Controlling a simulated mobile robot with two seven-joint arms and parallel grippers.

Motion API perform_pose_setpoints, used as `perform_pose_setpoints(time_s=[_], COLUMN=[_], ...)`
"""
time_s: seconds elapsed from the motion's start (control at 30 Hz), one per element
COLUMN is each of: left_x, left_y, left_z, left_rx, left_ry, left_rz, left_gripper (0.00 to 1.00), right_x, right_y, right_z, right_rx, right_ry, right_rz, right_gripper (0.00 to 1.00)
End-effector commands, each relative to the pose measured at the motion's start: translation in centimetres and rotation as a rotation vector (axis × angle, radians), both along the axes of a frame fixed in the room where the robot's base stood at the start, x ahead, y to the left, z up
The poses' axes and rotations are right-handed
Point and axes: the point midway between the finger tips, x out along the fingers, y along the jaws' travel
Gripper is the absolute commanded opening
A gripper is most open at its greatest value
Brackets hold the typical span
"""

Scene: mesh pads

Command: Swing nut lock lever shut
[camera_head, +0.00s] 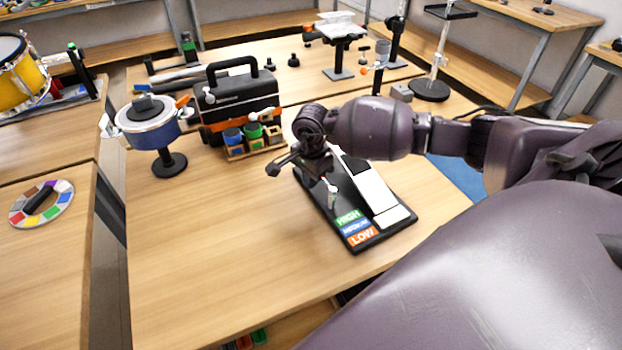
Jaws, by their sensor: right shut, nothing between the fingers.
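A black board (322,212) lies on the wooden table, with a long white panel and green, blue and orange labels at its near end, "HIGH" and "LOW" readable. A small pale lever-like part (332,192) stands up from the board's left side; I cannot tell for sure that it is the nut lock lever, nor whether it is shut. My right gripper (275,169) is over the board's far left corner, shut and empty, its dark fingers pointing left. The gripper and forearm hide the board's far end. Whether it touches the board is unclear. My left gripper is out of view.
A black toolbox-like case (236,95) with small colored cups (254,138) before it stands behind the gripper. A blue drum-shaped device (149,125) is on a stand to the left. The table's front left is clear.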

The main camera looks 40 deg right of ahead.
Motion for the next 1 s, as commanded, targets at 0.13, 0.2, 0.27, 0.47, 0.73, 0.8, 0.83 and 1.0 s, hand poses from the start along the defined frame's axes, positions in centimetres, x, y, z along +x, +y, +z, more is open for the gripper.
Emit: perform_pose_setpoints(time_s=[0.13,0.2,0.27,0.47,0.73,0.8,0.83,1.0], left_x=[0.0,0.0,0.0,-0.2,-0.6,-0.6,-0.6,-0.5], left_y=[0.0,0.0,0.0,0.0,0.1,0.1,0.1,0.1], left_z=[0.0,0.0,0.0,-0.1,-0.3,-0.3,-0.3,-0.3], left_rx=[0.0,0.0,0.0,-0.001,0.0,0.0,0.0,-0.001], left_ry=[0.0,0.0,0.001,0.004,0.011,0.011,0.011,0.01], left_rz=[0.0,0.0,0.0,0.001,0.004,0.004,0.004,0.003], left_gripper=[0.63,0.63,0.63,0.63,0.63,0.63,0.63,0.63], right_x=[0.0,-0.1,-0.2,-0.6,-0.7,-0.7,-0.7,-0.8], right_y=[0.0,-0.2,-0.4,-1.6,-1.8,-1.5,-1.4,-0.8], right_z=[0.0,0.0,0.0,0.0,0.0,0.0,0.0,0.0], right_rx=[0.0,0.0,0.0,-0.002,0.0,0.0,0.001,0.0], right_ry=[0.0,0.0,0.0,0.0,-0.001,-0.001,-0.001,0.0], right_rz=[0.0,0.0,-0.001,-0.002,0.0,0.001,0.001,0.001], right_gripper=[0.0,0.0,0.0,0.0,0.0,0.0,0.0,0.0])
